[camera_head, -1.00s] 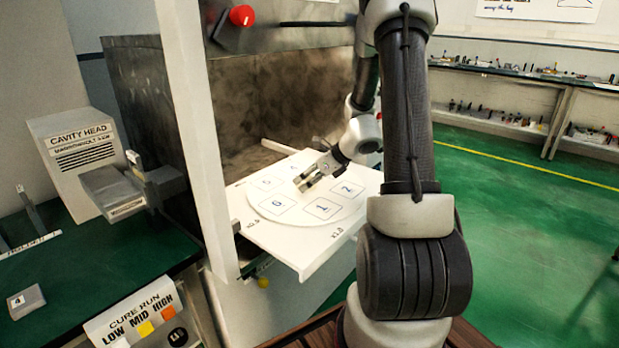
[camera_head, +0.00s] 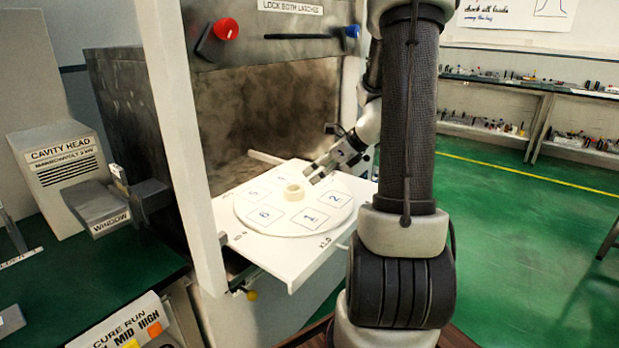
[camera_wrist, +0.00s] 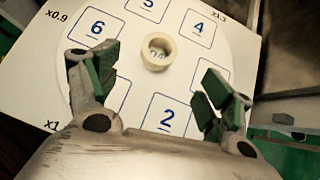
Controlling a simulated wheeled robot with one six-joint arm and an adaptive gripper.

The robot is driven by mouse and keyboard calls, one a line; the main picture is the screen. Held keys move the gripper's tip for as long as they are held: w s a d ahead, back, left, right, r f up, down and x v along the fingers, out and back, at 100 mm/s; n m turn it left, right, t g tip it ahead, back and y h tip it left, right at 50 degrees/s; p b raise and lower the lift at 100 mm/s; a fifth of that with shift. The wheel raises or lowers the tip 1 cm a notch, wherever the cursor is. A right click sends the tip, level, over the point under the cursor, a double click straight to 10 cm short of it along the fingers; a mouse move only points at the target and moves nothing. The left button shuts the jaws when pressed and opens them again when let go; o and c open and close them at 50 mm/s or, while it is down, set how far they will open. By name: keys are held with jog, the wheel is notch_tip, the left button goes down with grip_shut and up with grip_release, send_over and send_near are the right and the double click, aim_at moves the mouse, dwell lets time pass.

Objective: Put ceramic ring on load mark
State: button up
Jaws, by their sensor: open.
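The cream ceramic ring (camera_head: 293,191) lies flat near the middle of the round white plate (camera_head: 262,221). The wrist view shows the ring (camera_wrist: 157,51) amid the numbered squares, with a bit of dark lettering visible through its hole. The rest of any mark there is hidden under the ring. My gripper (camera_head: 318,175) is open and empty, beside the ring on its right. In the wrist view my gripper's green-padded fingers (camera_wrist: 160,82) are spread wide and stand apart from the ring.
The plate sits on a white pulled-out shelf (camera_head: 291,270) before an open dark chamber (camera_head: 270,105). A white post (camera_head: 180,130) stands left of the shelf. A grey box labelled cavity head (camera_head: 62,180) stands on the green bench at left. Green floor lies open to the right.

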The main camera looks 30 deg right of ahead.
jog(key=s+a+r+n+g, duration=0.3)
jog(key=s+a+r+n, duration=0.65)
jog(key=n, duration=0.45)
jog(key=s+a+r+n+h, duration=0.1)
jog(key=s+n+h, duration=0.1)
jog(key=s+n, duration=0.5)
jog(key=s+a+r+n+h, duration=0.1)
jog(key=s+r+n+h, duration=0.1)
jog(key=s+n, duration=0.4)
jog(key=n, duration=0.3)
jog(key=shift+s+r+g, duration=0.15)
jog(key=shift+s+g, duration=0.15)
jog(key=shift+s, duration=0.1)
jog(key=shift+a, duration=0.1)
